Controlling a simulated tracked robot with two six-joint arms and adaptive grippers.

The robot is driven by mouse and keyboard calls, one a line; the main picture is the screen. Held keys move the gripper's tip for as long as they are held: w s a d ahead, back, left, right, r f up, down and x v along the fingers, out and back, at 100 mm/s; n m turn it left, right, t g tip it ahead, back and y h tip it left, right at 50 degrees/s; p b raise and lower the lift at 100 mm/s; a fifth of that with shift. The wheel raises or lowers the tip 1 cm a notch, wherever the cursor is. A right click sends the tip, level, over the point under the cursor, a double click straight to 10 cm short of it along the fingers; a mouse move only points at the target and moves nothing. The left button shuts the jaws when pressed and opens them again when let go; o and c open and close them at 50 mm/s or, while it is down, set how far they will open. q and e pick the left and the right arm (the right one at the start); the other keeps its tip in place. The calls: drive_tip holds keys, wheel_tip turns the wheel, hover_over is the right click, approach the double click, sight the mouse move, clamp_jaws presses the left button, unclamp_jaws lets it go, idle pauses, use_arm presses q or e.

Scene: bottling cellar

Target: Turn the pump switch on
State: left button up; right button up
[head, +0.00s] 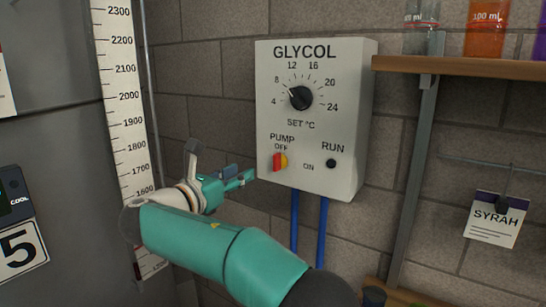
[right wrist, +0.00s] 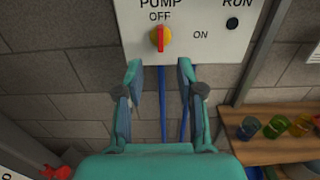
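The pump switch (head: 280,161) is a red handle on a yellow round base, low on the left of the white GLYCOL control box (head: 350,120). Its handle stands upright, in line with the OFF mark; the ON mark is to its right. The switch also shows in the right wrist view (right wrist: 160,38). My right gripper (head: 241,176) is in front of the box, left of and slightly below the switch in the head view. In the right wrist view its two fingers (right wrist: 160,72) are spread and empty, below the switch and apart from it. My left gripper is not in view.
The box also carries a black temperature knob (head: 300,97) and a dark RUN lamp (head: 331,163). Blue pipes (head: 323,225) run down below it. A wooden shelf (head: 465,67) with glassware is at right. A tall measuring scale (head: 124,100) stands at left.

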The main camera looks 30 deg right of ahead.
sight(274, 156)
drive_tip(key=p+x, duration=0.3)
drive_tip(key=x, duration=1.1)
drive_tip(key=shift+w+d+p, duration=0.1)
drive_tip(key=shift+d+p, duration=0.1)
drive_tip(key=shift+p, duration=0.2)
